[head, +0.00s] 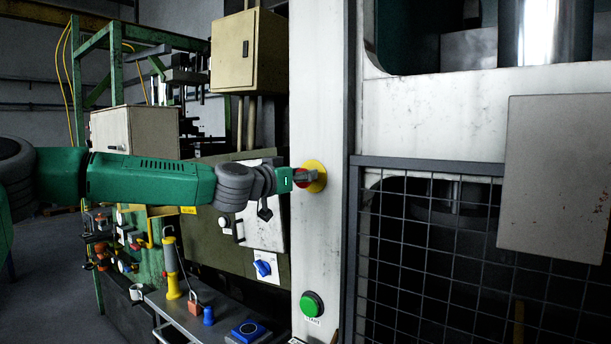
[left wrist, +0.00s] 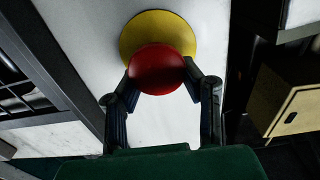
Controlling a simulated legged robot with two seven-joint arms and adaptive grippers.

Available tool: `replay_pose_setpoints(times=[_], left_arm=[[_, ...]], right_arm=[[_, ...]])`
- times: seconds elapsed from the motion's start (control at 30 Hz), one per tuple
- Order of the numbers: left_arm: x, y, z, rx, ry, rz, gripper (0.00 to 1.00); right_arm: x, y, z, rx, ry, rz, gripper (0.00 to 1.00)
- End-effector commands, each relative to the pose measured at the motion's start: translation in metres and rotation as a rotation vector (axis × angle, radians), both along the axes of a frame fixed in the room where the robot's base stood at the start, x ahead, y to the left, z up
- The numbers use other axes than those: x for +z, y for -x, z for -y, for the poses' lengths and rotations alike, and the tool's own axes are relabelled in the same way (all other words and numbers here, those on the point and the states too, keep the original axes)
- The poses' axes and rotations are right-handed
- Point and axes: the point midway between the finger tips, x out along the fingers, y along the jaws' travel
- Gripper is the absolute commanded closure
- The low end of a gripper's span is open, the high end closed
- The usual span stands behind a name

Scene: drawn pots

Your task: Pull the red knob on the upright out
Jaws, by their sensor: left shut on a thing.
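The red knob (left wrist: 160,68) sits in front of a round yellow plate (left wrist: 150,28) on the white upright (head: 318,235). In the head view the yellow plate (head: 318,177) shows, with most of the knob hidden by my gripper. My left gripper (head: 303,178) reaches in from the left, level with the knob. In the left wrist view its two dark fingers (left wrist: 160,84) are shut on the knob, one on each side. My right gripper is in neither view.
A green button (head: 311,304) is lower on the upright. A wire mesh guard (head: 430,260) and a grey box (head: 553,178) are to the right. A blue rotary switch (head: 263,268) and a bench with a yellow-based lamp (head: 172,280) are below my left arm.

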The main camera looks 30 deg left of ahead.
Motion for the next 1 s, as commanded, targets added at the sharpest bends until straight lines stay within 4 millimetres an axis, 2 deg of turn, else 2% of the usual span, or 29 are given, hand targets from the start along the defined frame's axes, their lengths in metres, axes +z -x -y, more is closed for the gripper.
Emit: replay_pose_setpoints(times=[0.07,0.1,0.13,0.17,0.57,0.67,1.0], left_arm=[[-0.007,0.000,-0.002,0.002,0.001,-0.010,1.00],[-0.007,0.000,-0.002,0.002,0.001,-0.011,0.56],[-0.007,0.000,-0.002,0.002,0.001,-0.011,0.46],[-0.007,0.000,-0.002,0.002,0.001,-0.010,0.43],[-0.002,0.005,0.000,0.001,-0.001,-0.004,0.43],[-0.001,0.016,-0.001,0.000,0.000,-0.003,0.43],[-0.002,0.074,-0.008,0.001,0.003,-0.002,0.43]], right_arm=[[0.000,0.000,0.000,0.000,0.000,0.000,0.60],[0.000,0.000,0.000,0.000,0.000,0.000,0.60],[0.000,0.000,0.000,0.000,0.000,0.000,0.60],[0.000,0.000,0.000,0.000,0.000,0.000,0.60],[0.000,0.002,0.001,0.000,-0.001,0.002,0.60],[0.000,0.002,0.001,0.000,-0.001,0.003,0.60],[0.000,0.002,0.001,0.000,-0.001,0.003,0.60]])
